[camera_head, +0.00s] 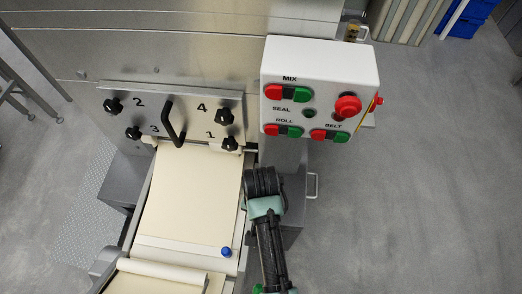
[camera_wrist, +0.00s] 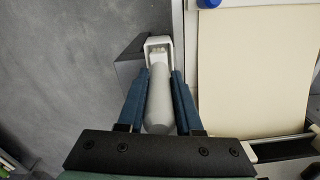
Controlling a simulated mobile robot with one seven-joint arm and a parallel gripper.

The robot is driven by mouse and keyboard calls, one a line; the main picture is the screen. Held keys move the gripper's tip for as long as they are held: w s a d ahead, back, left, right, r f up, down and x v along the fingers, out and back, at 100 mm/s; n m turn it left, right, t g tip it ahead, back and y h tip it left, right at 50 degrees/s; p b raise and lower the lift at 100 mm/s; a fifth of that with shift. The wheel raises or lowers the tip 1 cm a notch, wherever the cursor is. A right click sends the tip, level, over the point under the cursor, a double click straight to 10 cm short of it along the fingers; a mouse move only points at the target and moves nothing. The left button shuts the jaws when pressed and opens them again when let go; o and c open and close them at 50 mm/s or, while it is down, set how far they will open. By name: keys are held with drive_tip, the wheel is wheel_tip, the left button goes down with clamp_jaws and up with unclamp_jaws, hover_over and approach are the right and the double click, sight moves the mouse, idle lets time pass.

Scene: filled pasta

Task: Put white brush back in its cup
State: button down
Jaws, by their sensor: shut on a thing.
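My gripper (camera_wrist: 160,85) shows in the wrist view with its two blue fingers on either side of a pale grey-white cylindrical handle, which I take to be the white brush (camera_wrist: 160,102). It is shut on this handle. In the head view my arm covers this spot beside the belt, and the fingertips, brush and cup are hidden.
The cream dough sheet (camera_head: 190,195) lies on the belt left of my arm, with a blue knob (camera_head: 226,252) at its edge. A control box (camera_head: 320,85) and a panel with black knobs (camera_head: 170,115) stand beyond. Grey floor (camera_head: 420,180) is clear to the right.

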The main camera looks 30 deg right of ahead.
drive_tip(key=shift+f, duration=2.15)
drive_tip(key=c, duration=0.6)
unclamp_jaws()
drive_tip(key=shift+f, duration=0.1)
wheel_tip(320, 180, up, 12)
drive_tip(key=shift+r+p, duration=0.15)
drive_tip(key=shift+p, duration=0.25)
drive_tip(key=shift+w, duration=0.1)
